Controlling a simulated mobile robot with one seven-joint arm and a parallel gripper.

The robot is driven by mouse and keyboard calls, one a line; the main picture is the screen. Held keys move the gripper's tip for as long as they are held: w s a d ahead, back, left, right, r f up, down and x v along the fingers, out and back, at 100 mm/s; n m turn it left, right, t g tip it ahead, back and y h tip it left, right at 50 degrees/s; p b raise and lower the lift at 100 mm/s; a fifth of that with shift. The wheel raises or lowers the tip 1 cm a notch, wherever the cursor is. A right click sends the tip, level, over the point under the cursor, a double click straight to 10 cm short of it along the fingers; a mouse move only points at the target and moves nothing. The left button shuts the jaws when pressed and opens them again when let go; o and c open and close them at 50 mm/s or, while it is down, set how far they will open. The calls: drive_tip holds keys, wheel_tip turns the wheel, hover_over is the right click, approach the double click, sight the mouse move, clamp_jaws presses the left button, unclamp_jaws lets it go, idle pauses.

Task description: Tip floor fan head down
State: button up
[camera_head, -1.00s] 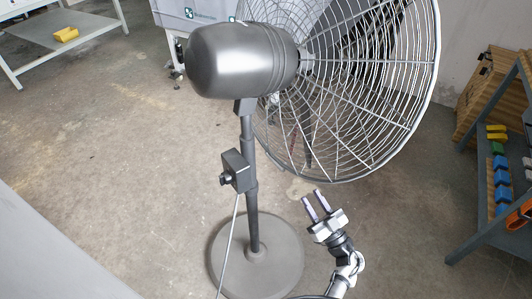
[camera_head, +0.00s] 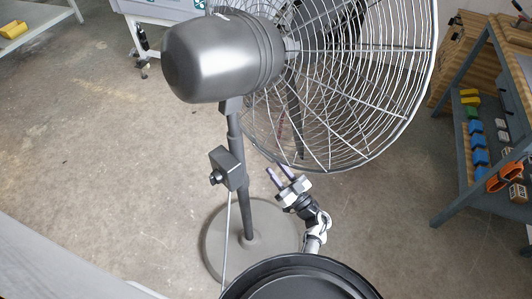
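The floor fan stands in the middle of the view, seen from behind. Its grey motor housing (camera_head: 222,58) is at the upper left of the head, and the round wire cage (camera_head: 345,100) spreads to the right. A dark pole (camera_head: 247,205) with a control box (camera_head: 228,168) joins the head to a round base (camera_head: 222,240). My gripper (camera_head: 279,175) is just below the lower edge of the cage, right of the pole. Its two fingers point up with a gap between them, and nothing shows in it. I cannot tell whether a fingertip touches the cage.
A blue-grey shelf table (camera_head: 462,150) with coloured blocks stands at the right, beside wooden crates (camera_head: 455,62). A white cabinet (camera_head: 165,10) is behind the fan. A table with a yellow item (camera_head: 14,28) is at the far left. The concrete floor left of the fan is clear.

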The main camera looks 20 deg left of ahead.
sight(269, 160)
drive_tip(key=p+x, duration=0.1)
drive_tip(key=x, duration=0.5)
drive_tip(key=shift+r, duration=0.1)
drive_tip(key=shift+c, duration=0.3)
clamp_jaws()
